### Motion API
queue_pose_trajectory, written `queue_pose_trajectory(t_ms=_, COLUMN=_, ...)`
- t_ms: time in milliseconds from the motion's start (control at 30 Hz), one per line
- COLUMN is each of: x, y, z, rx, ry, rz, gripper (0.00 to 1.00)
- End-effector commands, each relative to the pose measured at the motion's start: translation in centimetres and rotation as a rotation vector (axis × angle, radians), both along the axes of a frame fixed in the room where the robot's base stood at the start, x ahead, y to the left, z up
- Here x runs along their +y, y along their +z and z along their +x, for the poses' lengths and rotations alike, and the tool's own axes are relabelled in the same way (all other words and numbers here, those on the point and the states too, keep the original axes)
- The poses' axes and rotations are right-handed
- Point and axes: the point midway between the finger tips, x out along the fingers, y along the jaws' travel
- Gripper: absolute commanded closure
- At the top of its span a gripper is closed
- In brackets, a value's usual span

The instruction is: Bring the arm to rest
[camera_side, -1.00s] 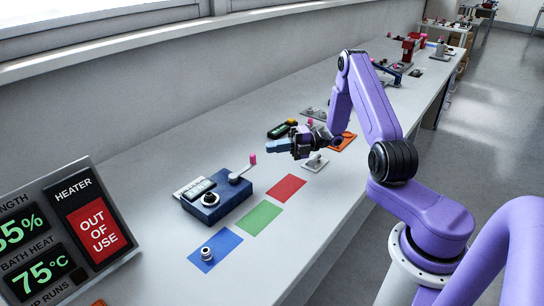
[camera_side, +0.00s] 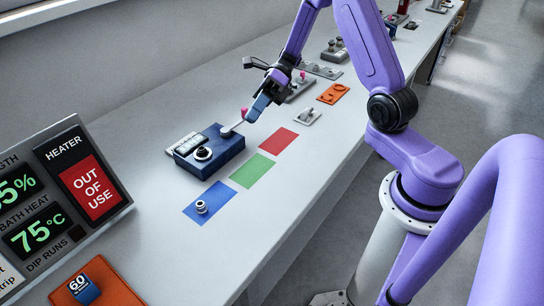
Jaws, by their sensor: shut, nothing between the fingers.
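My gripper (camera_side: 255,112) is in the side view, above the bench (camera_side: 300,165), with its blue fingertips angled down to the left. It is shut and empty. The fingertips are close to the pink knob (camera_side: 244,112) on the pale lever (camera_side: 235,127) of a dark blue box (camera_side: 212,155). I cannot tell whether they touch the knob. My arm reaches in from the right and is bent, not folded away.
Blue (camera_side: 210,203), green (camera_side: 251,171) and red (camera_side: 278,141) patches line the bench; a small metal fitting (camera_side: 201,207) stands on the blue one. A display panel reading "OUT OF USE" (camera_side: 92,188) and an orange tray (camera_side: 122,290) are at left.

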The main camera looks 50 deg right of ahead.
Motion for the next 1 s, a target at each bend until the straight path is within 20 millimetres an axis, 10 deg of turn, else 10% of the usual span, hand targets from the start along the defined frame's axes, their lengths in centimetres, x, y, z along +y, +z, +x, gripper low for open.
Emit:
queue_pose_trajectory(t_ms=400, x=4.6, y=1.0, z=-10.6, rx=-0.563, ry=0.818, rz=-0.128, gripper=1.00)
queue_pose_trajectory(t_ms=1000, x=2.9, y=1.9, z=-21.0, rx=-1.421, ry=2.030, rz=0.132, gripper=1.00)
